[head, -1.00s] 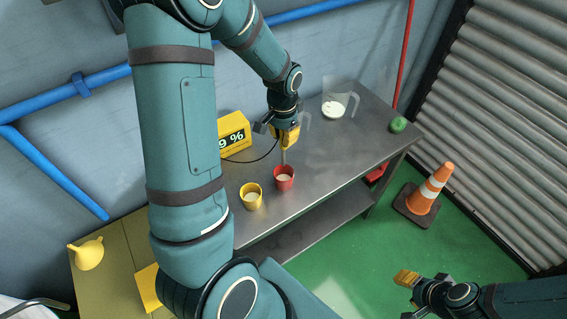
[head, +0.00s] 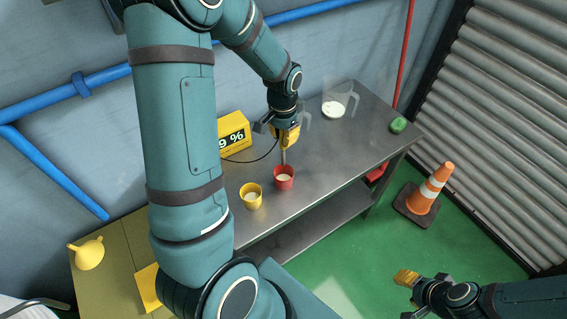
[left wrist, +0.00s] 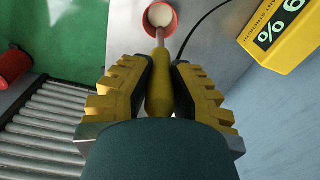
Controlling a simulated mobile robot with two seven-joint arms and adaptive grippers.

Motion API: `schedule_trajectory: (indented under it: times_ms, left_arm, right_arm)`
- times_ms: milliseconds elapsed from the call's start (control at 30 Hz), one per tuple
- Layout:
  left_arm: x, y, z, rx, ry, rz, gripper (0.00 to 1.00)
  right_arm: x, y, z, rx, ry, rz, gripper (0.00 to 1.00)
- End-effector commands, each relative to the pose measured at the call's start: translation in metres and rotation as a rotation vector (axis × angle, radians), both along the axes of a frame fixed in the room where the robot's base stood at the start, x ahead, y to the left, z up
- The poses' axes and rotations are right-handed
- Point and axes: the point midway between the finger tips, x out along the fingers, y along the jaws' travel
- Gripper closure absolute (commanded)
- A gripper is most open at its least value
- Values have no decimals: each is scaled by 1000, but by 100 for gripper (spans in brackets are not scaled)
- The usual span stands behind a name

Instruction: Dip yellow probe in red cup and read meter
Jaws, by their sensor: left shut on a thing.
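My left gripper (head: 286,137) is shut on the yellow probe (left wrist: 158,92), above the steel worktop. The probe's thin metal rod points down to the red cup (head: 284,183), and its lower end appears inside the rim. The cup holds pale liquid and also shows in the left wrist view (left wrist: 171,29); contact with the liquid cannot be made out. The yellow meter (head: 236,133) stands behind and to the left, its display showing "9 %" with its left part hidden by my arm. My right gripper (head: 405,292) is at the lower right, away from the bench; its jaw opening is unclear.
A yellow cup (head: 251,197) stands left of the red cup. A clear jug (head: 340,98) with white contents and a green object (head: 398,125) are farther right on the worktop (head: 325,150). A black cable (left wrist: 205,22) runs beside the probe. A traffic cone (head: 431,190) stands on the floor.

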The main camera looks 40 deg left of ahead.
Motion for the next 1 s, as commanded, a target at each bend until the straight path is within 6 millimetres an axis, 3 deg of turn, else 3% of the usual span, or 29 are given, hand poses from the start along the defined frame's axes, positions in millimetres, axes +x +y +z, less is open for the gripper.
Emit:
schedule_trajectory:
  times_ms: [567,1000]
  left_arm:
    - [0,0,1,0,0,0,100]
    - [0,0,36,0,-1,0,100]
  right_arm:
    - [0,0,1,0,0,0,53]
    - [0,0,27,0,0,0,53]
